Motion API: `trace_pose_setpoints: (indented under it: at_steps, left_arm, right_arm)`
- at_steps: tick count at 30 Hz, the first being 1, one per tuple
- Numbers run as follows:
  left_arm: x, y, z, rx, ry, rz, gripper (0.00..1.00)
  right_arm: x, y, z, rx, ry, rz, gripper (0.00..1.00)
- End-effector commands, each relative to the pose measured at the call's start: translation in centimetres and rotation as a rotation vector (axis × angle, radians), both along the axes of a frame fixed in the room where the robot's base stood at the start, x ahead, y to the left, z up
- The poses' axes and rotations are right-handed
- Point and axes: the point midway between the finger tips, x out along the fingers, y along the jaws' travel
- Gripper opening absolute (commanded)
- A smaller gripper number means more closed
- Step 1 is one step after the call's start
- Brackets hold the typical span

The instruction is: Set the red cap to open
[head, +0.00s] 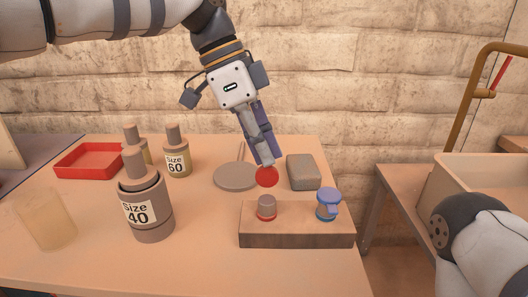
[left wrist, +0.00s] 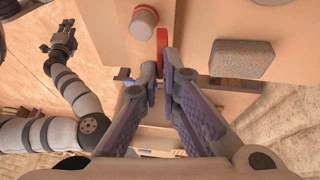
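The red cap (head: 267,177) is a round red disc at the tips of my left gripper (head: 266,163). In the left wrist view the red cap (left wrist: 162,42) shows edge-on between the two fingertips (left wrist: 164,66), which are closed on it. It is held up, apart from the wooden block (head: 290,238). A grey post with a red ring (head: 267,205) stands bare on the block, just below and in front of the cap; this post also shows in the left wrist view (left wrist: 143,22). My right gripper (left wrist: 64,36) is small and far off; its finger opening is unclear.
A blue cap (head: 328,200) sits on the block's right post. A grey sponge-like block (head: 302,172) and a round grey disc (head: 235,178) lie behind. Size 40 (head: 147,215) and Size 60 (head: 177,160) bottles, a red tray (head: 88,160) and a beaker (head: 48,218) stand left.

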Motion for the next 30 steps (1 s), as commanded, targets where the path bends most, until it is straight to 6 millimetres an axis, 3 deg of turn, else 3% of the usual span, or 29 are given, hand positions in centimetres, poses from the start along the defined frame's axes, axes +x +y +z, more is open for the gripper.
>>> trace_pose_setpoints:
  at_steps: [10,13,22,30]
  left_arm:
    - [0.0,0.0,-0.1,0.002,0.021,-0.002,0.00]
    - [0.0,0.0,-0.1,0.002,0.021,-0.002,0.25]
    - [0.1,0.0,0.1,0.001,0.019,-0.001,0.25]
    - [0.8,1.9,4.9,-0.001,0.015,-0.001,0.25]
  right_arm:
    - [-0.2,0.0,-0.2,0.000,0.006,0.000,0.25]
    - [-0.2,0.0,-0.2,0.000,0.006,0.000,0.25]
    - [-0.2,0.0,-0.2,-0.001,0.006,0.000,0.25]
    - [-0.1,0.0,-0.2,0.000,0.005,0.000,0.25]
